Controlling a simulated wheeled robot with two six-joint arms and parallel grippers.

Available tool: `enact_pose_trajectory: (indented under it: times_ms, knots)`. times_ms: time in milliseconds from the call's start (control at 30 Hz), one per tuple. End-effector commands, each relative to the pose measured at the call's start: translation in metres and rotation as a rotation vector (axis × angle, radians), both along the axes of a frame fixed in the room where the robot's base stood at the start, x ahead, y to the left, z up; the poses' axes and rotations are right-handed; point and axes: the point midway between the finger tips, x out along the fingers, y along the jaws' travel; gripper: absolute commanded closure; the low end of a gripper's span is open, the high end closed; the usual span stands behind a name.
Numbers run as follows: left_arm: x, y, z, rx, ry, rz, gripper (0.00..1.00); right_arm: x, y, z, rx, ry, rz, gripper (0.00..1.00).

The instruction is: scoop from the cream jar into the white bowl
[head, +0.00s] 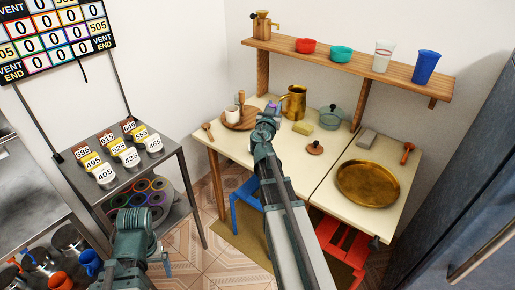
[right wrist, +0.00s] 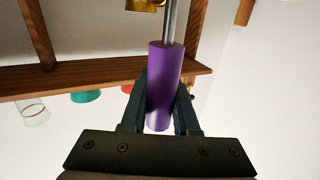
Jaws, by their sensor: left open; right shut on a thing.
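My right gripper (head: 267,118) is over the back of the cream-topped table and is shut on a purple handle (right wrist: 163,85) with a grey metal shaft. The handle's purple also shows in the head view (head: 271,107); the tool's far end is hidden. Left of it, a small whitish cup-like vessel (head: 232,113) stands on a round wooden board (head: 241,121). I cannot tell whether it is the cream jar or the white bowl, and neither is otherwise clear. My left gripper (head: 167,265) is open and empty at the lower left, away from the table.
A brass pot (head: 294,102), yellow block (head: 302,128), green lidded pot (head: 331,117) and wooden lid (head: 315,148) stand close by. A brass tray (head: 368,184) lies right. A wall shelf (head: 350,68) hangs above. A rack (head: 120,158) with numbered cups stands left.

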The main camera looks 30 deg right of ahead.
Motion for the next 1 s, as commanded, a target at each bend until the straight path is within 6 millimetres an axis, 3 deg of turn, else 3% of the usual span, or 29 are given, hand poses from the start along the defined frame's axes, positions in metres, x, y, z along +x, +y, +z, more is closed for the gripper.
enact_pose_trajectory:
  times_ms: [367, 733, 1000]
  knots:
    - [0.0, 0.0, 0.0, 0.0, 0.0, 0.0, 0.11, 0.0, 0.0, 0.001, -0.001, 0.001, 0.0, 1.0]
    - [0.0, 0.0, 0.031, 0.0, 0.0, 0.0, 0.11, 0.0, 0.0, 0.031, -0.001, 0.001, 0.0, 1.0]
    - [0.0, 0.0, 0.03, 0.0, 0.0, 0.0, 0.11, 0.0, 0.0, 0.03, -0.001, 0.001, 0.0, 1.0]
